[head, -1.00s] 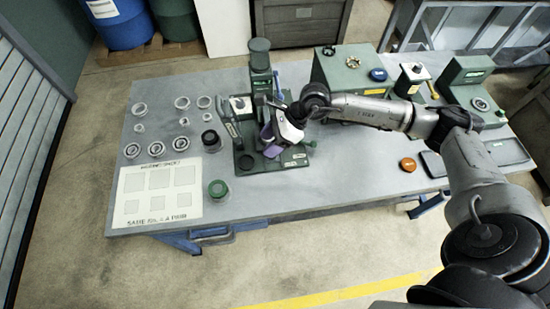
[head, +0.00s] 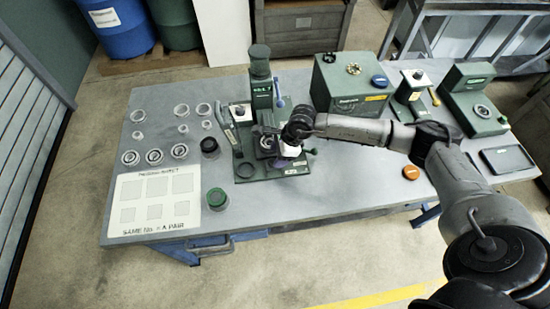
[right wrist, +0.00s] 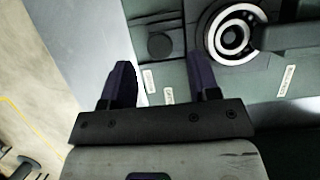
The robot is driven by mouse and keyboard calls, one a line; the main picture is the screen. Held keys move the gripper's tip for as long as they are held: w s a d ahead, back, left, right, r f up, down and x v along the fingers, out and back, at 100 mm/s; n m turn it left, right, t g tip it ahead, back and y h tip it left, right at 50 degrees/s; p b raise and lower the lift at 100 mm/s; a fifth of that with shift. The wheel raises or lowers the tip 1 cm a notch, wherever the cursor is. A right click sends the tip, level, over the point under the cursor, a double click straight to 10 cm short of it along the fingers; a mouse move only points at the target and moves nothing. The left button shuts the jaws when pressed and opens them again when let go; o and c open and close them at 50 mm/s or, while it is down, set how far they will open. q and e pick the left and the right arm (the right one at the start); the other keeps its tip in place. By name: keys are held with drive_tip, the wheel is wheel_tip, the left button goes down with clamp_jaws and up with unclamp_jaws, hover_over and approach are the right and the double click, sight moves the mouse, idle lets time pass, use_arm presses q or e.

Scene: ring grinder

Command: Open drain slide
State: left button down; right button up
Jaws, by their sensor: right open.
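The green grinder (head: 261,68) stands on the bench with a tall column and a flat base. Which part is the drain slide, I cannot tell. In the right wrist view a dark round part (right wrist: 160,45) lies on the green base, beyond and between my fingertips. A round metal ring seat (right wrist: 236,34) is up and right of it, with a dark arm across its right side. My right gripper (right wrist: 160,80) is open, its two dark purple fingers apart with nothing between them. In the head view the right gripper (head: 284,158) is over the base, partly hiding it. My left gripper is not in view.
Several metal rings (head: 155,157) and a white sheet (head: 155,201) lie at the left. Black (head: 210,147) and green-topped (head: 217,198) jars stand left of the grinder. A green box (head: 349,83) and other machines (head: 473,103) stand right. The bench front is mostly clear.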

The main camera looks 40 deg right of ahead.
sight(272, 162)
drive_tip(key=shift+x, duration=1.5)
clamp_jaws()
